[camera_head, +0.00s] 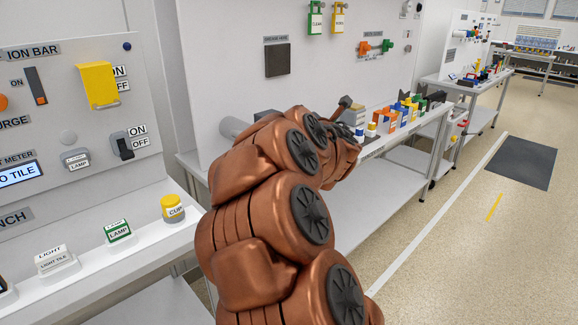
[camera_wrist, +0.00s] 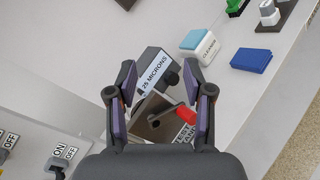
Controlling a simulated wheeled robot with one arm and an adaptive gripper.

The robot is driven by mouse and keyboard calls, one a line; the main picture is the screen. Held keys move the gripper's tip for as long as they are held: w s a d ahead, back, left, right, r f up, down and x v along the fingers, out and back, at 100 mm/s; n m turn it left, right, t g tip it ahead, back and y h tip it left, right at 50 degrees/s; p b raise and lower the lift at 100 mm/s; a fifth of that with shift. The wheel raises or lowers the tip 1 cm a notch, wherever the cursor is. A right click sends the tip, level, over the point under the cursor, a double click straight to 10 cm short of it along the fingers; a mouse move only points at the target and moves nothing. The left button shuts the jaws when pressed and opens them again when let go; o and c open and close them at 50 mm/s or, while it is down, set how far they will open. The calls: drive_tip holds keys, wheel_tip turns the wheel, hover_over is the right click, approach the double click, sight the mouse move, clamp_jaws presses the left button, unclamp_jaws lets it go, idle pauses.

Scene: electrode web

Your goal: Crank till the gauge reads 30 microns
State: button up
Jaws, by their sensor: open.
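In the wrist view, a grey gauge block (camera_wrist: 154,74) carries a white label that reads "25 MICRONS". A partly covered label lies below the knob. My gripper (camera_wrist: 159,66) is open, its two fingers spread on either side of the gauge and crank. I cannot tell whether a finger touches the knob. In the head view my arm hides the crank and gauge.
ON/OFF switches (camera_wrist: 57,160) are at lower left. In the head view, a bench (camera_head: 405,135) with several coloured items extends beyond my arm.

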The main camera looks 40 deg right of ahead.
wheel_tip(320, 180, down, 14)
drive_tip(key=a+n+t+y+b, duration=0.1)
drive_tip(key=n+t+y+b, duration=0.35)
drive_tip(key=n+y, duration=0.8)
drive_tip(key=shift+w+n+g+h, duration=0.15)
drive_tip(key=shift+w+n+h, duration=0.55)
drive_tip(key=shift+w, duration=1.05)
drive_tip(key=shift+w+n+g+h, duration=0.1)
drive_tip(key=shift+w+n+h, duration=0.5)
drive_tip(key=shift+w, duration=1.15)
drive_tip(key=shift+c, duration=0.3)
clamp_jaws()
